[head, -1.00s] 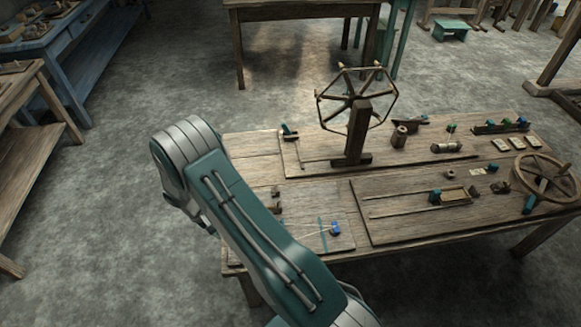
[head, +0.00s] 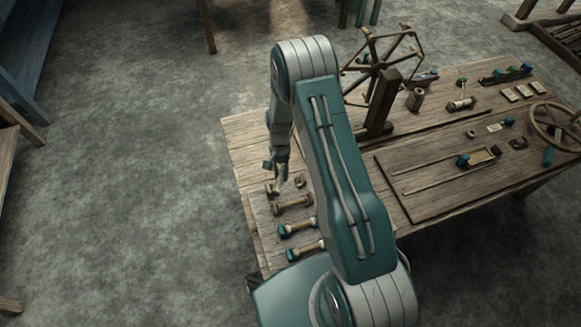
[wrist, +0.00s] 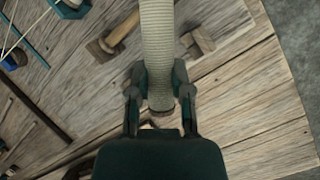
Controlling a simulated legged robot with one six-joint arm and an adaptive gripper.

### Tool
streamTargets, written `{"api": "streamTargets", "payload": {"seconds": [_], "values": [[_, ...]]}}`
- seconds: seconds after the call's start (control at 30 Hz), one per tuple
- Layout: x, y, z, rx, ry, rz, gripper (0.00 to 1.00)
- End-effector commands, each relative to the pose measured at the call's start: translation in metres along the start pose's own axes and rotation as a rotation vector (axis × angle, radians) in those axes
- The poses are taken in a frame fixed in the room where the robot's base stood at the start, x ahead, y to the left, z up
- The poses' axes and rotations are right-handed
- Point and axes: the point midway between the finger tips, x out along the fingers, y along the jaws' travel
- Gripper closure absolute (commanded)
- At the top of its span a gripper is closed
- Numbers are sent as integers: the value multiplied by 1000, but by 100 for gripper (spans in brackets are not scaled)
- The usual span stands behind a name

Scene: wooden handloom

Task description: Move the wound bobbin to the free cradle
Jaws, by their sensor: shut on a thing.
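My gripper (wrist: 158,96) is shut on the wound bobbin (wrist: 157,45), a cream, ribbed cylinder that runs up out of the wrist view. In the head view my gripper (head: 279,163) hangs over the left end of the worktable; the bobbin is hard to make out there. Below it stand two small wooden supports (head: 271,188), with no bobbin seen between them; they look like the free cradle. In the wrist view one support (wrist: 103,46) shows left of the bobbin and another (wrist: 196,41) right of it. The bobbin hides the space between them.
In the head view, a wooden spool-like piece (head: 292,204) and two teal-ended pieces (head: 297,228) (head: 305,250) lie in a row nearer me. A spoked winding wheel on a post (head: 381,100) stands to the right. Bare tabletop (head: 243,145) lies behind the supports.

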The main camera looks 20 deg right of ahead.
Motion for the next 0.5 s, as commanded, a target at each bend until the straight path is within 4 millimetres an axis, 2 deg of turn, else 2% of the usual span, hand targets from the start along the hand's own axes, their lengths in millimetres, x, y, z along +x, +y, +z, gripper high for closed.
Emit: {"api": "streamTargets", "payload": {"seconds": [0.3,0.5], "values": [[0,9,-8,544,-61,-321,97],[-2,16,-16,763,-68,-447,97]]}}
